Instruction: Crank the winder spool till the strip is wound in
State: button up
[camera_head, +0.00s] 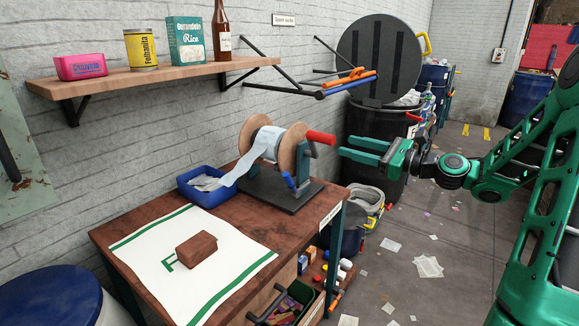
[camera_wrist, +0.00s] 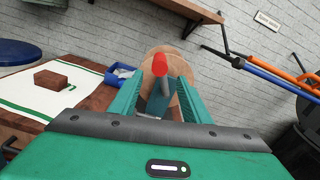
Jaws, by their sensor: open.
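The winder spool (camera_head: 288,152) has wooden end discs and stands on a dark base plate on the workbench. A pale strip (camera_head: 247,162) runs from the spool down toward a blue tray (camera_head: 206,197). The red crank handle (camera_head: 321,137) sticks out on the spool's right side. My gripper (camera_head: 361,151) is open and empty, just right of the handle and apart from it. In the wrist view, the red handle (camera_wrist: 124,69) shows between the finger lines, with the wooden disc (camera_wrist: 168,90) behind it. A blue knob (camera_head: 289,181) sits low on the stand's front.
A brown block (camera_head: 196,249) rests on a white cloth with green stripes (camera_head: 235,266) on the bench. A wall shelf (camera_head: 150,78) holds a bottle, box and tins. A large dark bin (camera_head: 373,129) stands behind my gripper.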

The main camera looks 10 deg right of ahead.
aim_at(327, 140)
jog(key=w+a+m, duration=0.1)
jog(key=w+a, duration=0.2)
jog(key=w+a+m, duration=0.2)
jog(key=w+a, duration=0.1)
jog(key=shift+w+r, duration=0.1)
jog(key=shift+w, duration=0.1)
dwell(0.5)
grip_shut()
